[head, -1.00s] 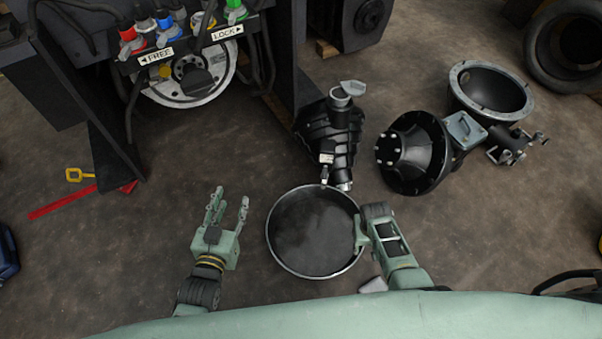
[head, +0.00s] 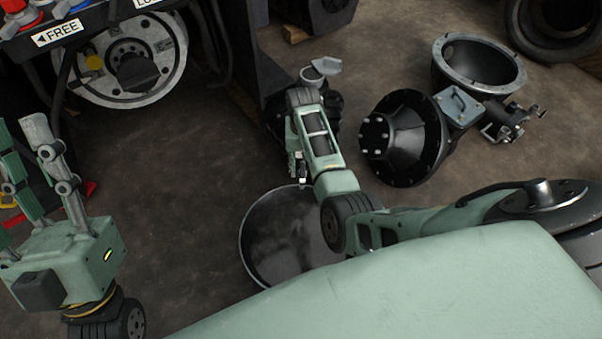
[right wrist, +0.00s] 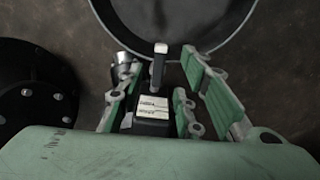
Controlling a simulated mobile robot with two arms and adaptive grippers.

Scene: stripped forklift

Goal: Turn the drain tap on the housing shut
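The black housing (head: 275,118) stands on the floor, largely covered by my right arm in the head view. Its drain tap (right wrist: 160,64) shows in the right wrist view as a narrow pale-tipped lever beside a black block with a label plate (right wrist: 153,107). My right gripper (right wrist: 160,88) is open, with one finger on each side of the lever and block; I see gaps and cannot tell any contact. In the head view the right gripper (head: 298,160) is mostly hidden by its arm. My left gripper (head: 30,165) is open and empty at far left.
A round drain pan (head: 262,262) lies on the floor below the housing. A black bell-shaped part (head: 405,140) and a flanged bowl (head: 480,65) lie to the right. The floor between is clear.

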